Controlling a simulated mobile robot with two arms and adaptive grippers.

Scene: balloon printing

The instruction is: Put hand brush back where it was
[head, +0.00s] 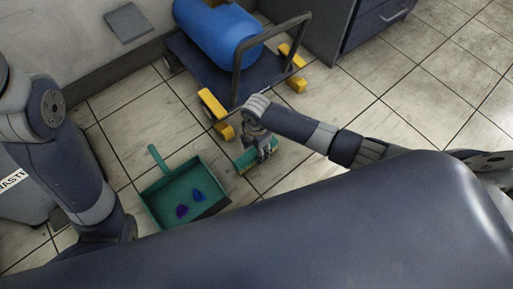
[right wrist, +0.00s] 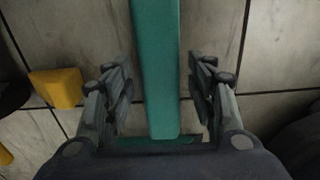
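The hand brush (head: 244,162) is green with a yellowish edge and is at floor level, right of the dustpan. My right gripper (head: 264,148) is over it. In the right wrist view, the green handle (right wrist: 158,65) runs between the two fingers of my right gripper (right wrist: 162,85). The fingers stand apart, with a gap on each side of the handle. The bristles are hidden in that view. A green dustpan (head: 163,205) lies on the floor with blue and purple scraps (head: 198,196) in it. My left arm reaches down at the left; its gripper is not visible.
A dark platform trolley (head: 207,66) with yellow corner parts (head: 216,108) and a blue cylinder (head: 215,32) stands just behind the brush. A dark cabinet (head: 376,20) is at the back. The tiled floor at right is clear.

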